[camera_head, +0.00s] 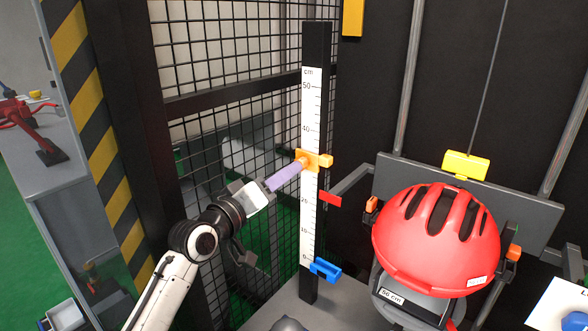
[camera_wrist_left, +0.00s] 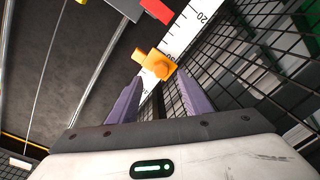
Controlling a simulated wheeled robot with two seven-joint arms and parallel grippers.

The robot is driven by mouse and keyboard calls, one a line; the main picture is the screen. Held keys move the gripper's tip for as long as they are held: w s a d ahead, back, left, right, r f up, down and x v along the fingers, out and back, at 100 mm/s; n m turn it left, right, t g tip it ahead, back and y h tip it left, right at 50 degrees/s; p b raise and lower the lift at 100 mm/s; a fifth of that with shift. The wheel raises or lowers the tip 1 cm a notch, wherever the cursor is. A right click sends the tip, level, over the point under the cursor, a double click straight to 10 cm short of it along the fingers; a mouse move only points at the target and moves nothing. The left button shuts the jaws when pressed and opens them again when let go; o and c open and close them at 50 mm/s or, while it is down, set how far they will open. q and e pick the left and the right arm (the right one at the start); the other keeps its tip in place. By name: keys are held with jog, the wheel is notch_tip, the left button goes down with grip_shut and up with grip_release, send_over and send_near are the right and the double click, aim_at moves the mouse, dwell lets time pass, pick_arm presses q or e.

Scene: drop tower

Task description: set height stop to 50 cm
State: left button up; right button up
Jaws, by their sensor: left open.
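The orange height stop (camera_head: 317,160) sits on the black post with the white cm scale (camera_head: 311,110), at roughly the 30 mark. The 50 mark is near the top of the scale. My left gripper (camera_head: 297,168) reaches up from the lower left, its purple fingertips right at the stop's knob. In the left wrist view my fingers (camera_wrist_left: 158,77) stand apart, with the orange stop (camera_wrist_left: 153,64) between and just beyond their tips. I cannot tell whether they touch it. My right gripper is not in view.
A red pointer (camera_head: 330,199) and a blue clamp (camera_head: 325,268) are lower along the post. A red helmet (camera_head: 437,238) is on the carriage at right. Black wire mesh (camera_head: 225,60) stands close behind and left of the post.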

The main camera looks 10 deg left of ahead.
aim_at(303, 164)
pick_arm(q)
jog(key=shift+x, duration=2.55)
grip_shut()
